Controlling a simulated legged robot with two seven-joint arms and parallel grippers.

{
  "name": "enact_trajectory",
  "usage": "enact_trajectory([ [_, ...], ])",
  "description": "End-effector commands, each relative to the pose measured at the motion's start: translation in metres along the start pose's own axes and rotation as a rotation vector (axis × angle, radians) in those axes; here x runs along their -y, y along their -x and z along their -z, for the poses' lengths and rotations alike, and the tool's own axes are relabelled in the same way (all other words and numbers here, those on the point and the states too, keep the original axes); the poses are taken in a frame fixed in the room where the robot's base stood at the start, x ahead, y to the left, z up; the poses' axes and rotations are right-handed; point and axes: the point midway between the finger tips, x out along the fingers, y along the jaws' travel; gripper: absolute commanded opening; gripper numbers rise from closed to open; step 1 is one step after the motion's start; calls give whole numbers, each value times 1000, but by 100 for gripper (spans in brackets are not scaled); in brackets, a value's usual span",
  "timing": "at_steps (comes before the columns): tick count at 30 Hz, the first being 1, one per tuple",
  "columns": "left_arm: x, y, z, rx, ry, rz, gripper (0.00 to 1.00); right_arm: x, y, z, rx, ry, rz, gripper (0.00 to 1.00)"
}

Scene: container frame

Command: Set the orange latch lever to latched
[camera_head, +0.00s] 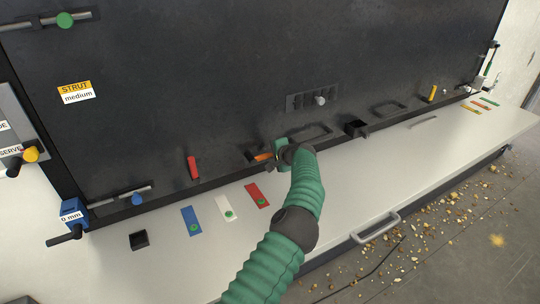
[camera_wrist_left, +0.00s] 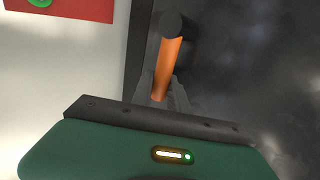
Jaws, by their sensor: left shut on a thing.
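The orange latch lever (camera_head: 262,157) sits low on the dark upright panel in the head view, just above the pale ledge. My left gripper (camera_head: 272,153) is at it, coming in from the right side of the lever. In the left wrist view the orange lever (camera_wrist_left: 170,62) has a dark round end cap and runs down between the fingers of my left gripper (camera_wrist_left: 157,86), which is shut on it. My right gripper is not in view.
A red handle (camera_head: 193,167) stands on the panel left of the lever. Red (camera_head: 257,195), white and blue cards lie on the pale ledge (camera_head: 320,195). A grey pull handle (camera_head: 375,228) projects from the ledge's front.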

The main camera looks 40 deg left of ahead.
Motion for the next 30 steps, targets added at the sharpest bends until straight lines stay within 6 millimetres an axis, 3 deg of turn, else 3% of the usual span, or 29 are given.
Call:
enact_trajectory([
  [1, -2, 0, 1, -1, -4, -3, 0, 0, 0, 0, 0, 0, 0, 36],
  [2, -2, 0, 1, -1, -4, -3, 24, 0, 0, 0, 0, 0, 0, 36],
  [6, -2, 0, 0, 0, -3, -3, 41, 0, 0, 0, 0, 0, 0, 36],
  [15, -1, 2, -1, 0, 0, -1, 41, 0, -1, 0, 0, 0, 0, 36],
  [19, -3, 14, 1, -3, 1, 0, 41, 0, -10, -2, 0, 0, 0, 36],
  [23, -6, 44, 2, -5, 2, -1, 41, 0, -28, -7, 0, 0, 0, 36],
  [30, -7, 116, 3, -6, -1, -3, 41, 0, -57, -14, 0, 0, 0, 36],
])
